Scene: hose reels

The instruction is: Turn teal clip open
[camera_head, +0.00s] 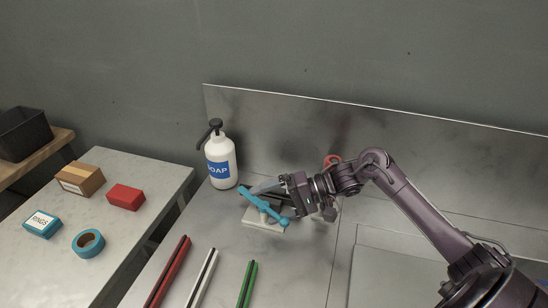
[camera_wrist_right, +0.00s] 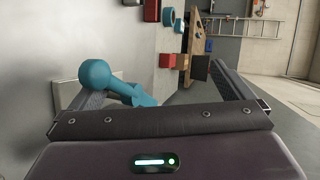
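The teal clip (camera_head: 262,204) is a bar with rounded ends, lying slantwise over a pale base plate (camera_head: 262,228) on the metal counter. My right gripper (camera_head: 266,192) is at the clip, with its fingers reaching over the plate from the right. In the right wrist view the fingers (camera_wrist_right: 160,88) stand wide apart. The clip's ball end and part of its bar (camera_wrist_right: 95,74) show there beside the left-hand finger, partly in front of it. Whether they touch is not clear. My right gripper hides part of the plate. My left gripper is out of view.
A soap bottle (camera_head: 221,160) stands just behind the clip. A red ring-shaped part (camera_head: 332,161) shows behind my right arm. Red (camera_head: 168,272), white (camera_head: 202,279) and green (camera_head: 247,285) strips lie in front. A side table at left holds boxes and blue tape (camera_head: 88,243).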

